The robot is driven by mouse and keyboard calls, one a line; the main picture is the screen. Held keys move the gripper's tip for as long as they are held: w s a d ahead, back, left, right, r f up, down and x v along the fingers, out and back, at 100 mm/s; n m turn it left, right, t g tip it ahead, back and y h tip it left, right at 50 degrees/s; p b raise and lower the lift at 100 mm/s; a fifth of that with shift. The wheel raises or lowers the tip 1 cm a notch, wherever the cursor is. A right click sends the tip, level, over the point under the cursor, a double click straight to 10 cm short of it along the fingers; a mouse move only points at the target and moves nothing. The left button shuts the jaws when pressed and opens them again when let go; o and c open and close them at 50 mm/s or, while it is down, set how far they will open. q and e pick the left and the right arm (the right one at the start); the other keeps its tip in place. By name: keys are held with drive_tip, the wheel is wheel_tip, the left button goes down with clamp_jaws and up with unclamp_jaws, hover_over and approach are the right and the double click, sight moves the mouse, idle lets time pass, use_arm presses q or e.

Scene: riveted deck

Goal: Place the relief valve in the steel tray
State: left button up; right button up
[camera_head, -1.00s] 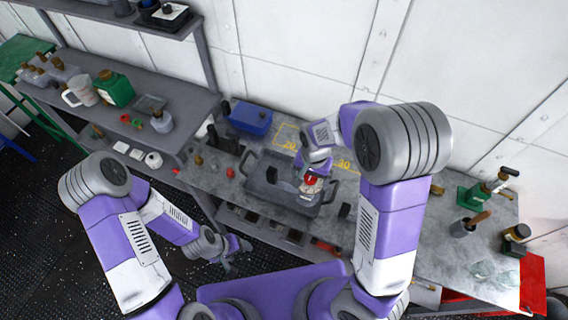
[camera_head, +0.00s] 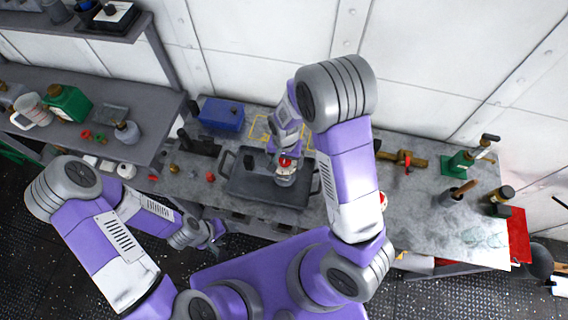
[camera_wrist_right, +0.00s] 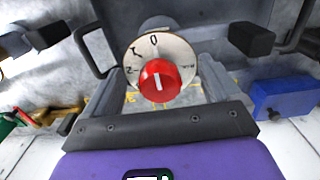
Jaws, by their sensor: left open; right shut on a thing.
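My right gripper (camera_head: 286,172) is shut on a part with a red knob and white numbered dial (camera_wrist_right: 160,66). I cannot tell for sure that this is the relief valve. In the head view the part overlaps the grey steel tray (camera_head: 240,188); its height above the tray floor is unclear. The tray's dark handle also shows in the wrist view (camera_wrist_right: 93,48). A brass fitting with a red piece (camera_head: 405,160) lies on the bench right of my right arm. My left gripper (camera_head: 217,240) is open and empty, left of and below the tray.
A blue box (camera_head: 221,114) stands behind the tray. Small red and brass parts lie left of it. A green-based tool (camera_head: 458,163) and a dark cup (camera_head: 450,198) stand on the right. A side bench holds a green canister (camera_head: 70,103) and jug. The bench's middle right is partly clear.

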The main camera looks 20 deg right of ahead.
drive_tip(key=shift+f, duration=1.75)
drive_tip(key=o, duration=1.7)
drive_tip(key=shift+c, duration=0.2)
drive_tip(key=shift+r, duration=0.45)
wheel_tip(320, 180, up, 11)
drive_tip(key=shift+r+p, duration=0.2)
drive_tip(key=shift+p, duration=0.15)
